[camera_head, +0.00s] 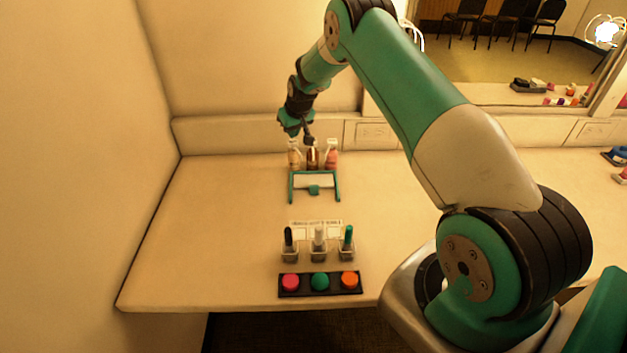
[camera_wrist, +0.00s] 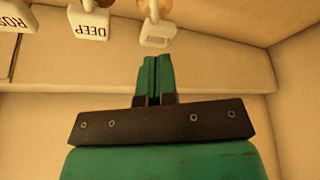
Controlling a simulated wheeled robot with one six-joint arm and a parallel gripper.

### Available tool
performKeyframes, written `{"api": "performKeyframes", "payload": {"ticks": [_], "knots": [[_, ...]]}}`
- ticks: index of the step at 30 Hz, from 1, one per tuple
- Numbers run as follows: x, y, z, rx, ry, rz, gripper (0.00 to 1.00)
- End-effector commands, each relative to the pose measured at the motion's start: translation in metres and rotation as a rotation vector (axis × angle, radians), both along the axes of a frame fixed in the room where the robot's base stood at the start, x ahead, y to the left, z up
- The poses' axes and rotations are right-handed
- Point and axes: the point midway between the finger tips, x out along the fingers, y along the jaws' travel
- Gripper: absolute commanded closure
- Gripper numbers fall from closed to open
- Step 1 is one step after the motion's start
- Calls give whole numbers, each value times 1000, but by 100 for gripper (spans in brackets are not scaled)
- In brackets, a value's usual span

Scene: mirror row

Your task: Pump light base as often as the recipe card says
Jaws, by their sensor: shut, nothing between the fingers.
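Three pump bottles stand in a row at the back of the counter in the head view: a pale tan one (camera_head: 293,157), a dark brown one (camera_head: 313,159) and a pink one (camera_head: 331,155). My gripper (camera_head: 308,139) is shut and empty, just above the tan and brown bottles. In the wrist view, its closed fingertips (camera_wrist: 151,60) point toward a white pump head (camera_wrist: 155,35) whose label is too small to read. Beside it are pump heads labelled DEEP (camera_wrist: 90,24) and ROS (camera_wrist: 16,16), partly cut off. I cannot make out a readable recipe card.
A green frame (camera_head: 291,188) stands in front of the bottles. Nearer are three small bottles with black (camera_head: 288,238), white (camera_head: 318,238) and green (camera_head: 348,237) caps, a pale lettered strip (camera_head: 315,226), and a dark panel (camera_head: 334,283) with three coloured discs. The counter's left side is clear.

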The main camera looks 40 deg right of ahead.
Motion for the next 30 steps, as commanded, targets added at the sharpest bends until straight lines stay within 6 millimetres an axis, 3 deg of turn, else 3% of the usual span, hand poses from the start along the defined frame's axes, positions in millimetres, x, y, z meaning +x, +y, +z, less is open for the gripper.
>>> {"api": "performKeyframes", "payload": {"ticks": [30], "knots": [[0, 0, -29, 0, 0, 0, 100]]}}
